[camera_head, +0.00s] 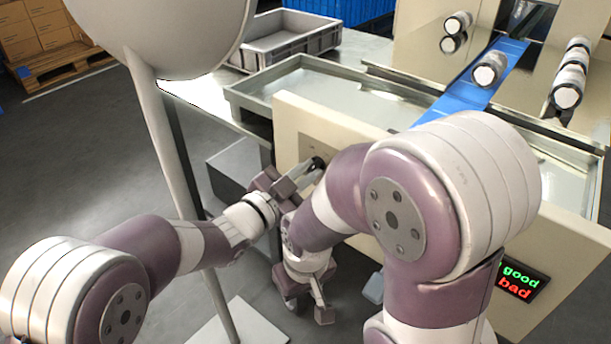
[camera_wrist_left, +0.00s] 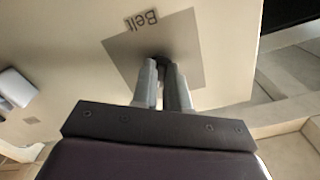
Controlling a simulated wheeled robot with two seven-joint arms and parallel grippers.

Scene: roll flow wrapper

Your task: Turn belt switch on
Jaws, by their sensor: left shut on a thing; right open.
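The belt switch (camera_wrist_left: 163,61) is a small dark knob on a grey plate (camera_wrist_left: 185,40) marked "Belt", seen upside down in the left wrist view. It sits on the cream front panel (camera_head: 295,125) of the machine. My left gripper (camera_wrist_left: 166,85) is shut on the switch, its two grey fingers on either side of the knob, which they largely hide. In the head view my left gripper (camera_head: 306,178) reaches the panel from the left. My right gripper (camera_head: 308,306) is open and empty, hanging lower in front of the panel. The knob's exact angle cannot be told.
A "good/bad" display (camera_head: 520,281) is at the panel's lower right. Behind the panel are a metal-lined trough (camera_head: 330,88), a blue belt (camera_head: 455,98) and several white rolls (camera_head: 489,70). A grey crate (camera_head: 283,42) stands behind. A pole (camera_head: 165,125) rises at left.

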